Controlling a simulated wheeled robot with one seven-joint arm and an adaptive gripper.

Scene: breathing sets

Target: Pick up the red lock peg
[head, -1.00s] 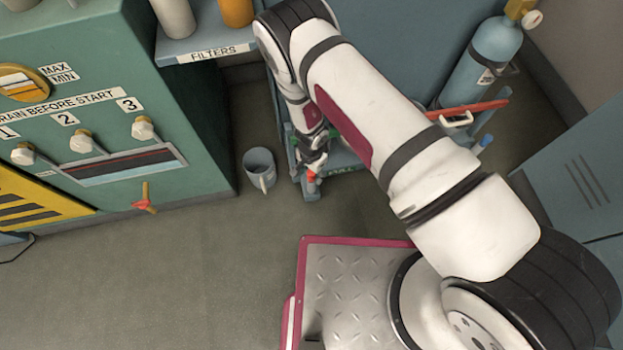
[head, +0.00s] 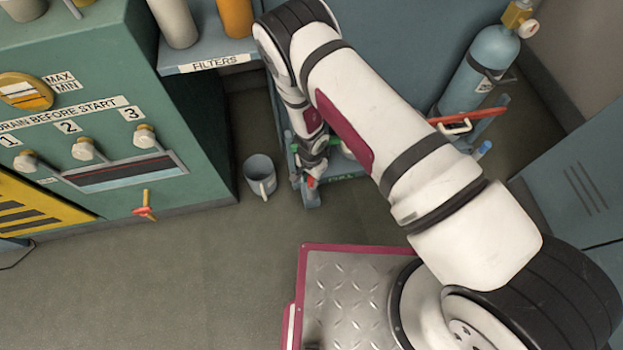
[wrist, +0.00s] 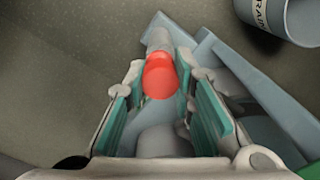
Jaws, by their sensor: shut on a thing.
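The red lock peg (wrist: 160,76) has a rounded red head and sits between the teal finger pads in the wrist view. My gripper (wrist: 163,84) is shut on it, with one pad on each side. In the head view the peg (head: 311,181) shows as a small red spot below my gripper (head: 314,168), at the front left corner of the blue-grey cart (head: 311,197). The peg's lower part is hidden, and I cannot tell whether it is still seated in the cart.
The green cabinet (head: 190,140) with numbered valves is further left. A blue gas cylinder (head: 478,75) and a red bar (head: 470,115) are at the right. Open floor lies in front.

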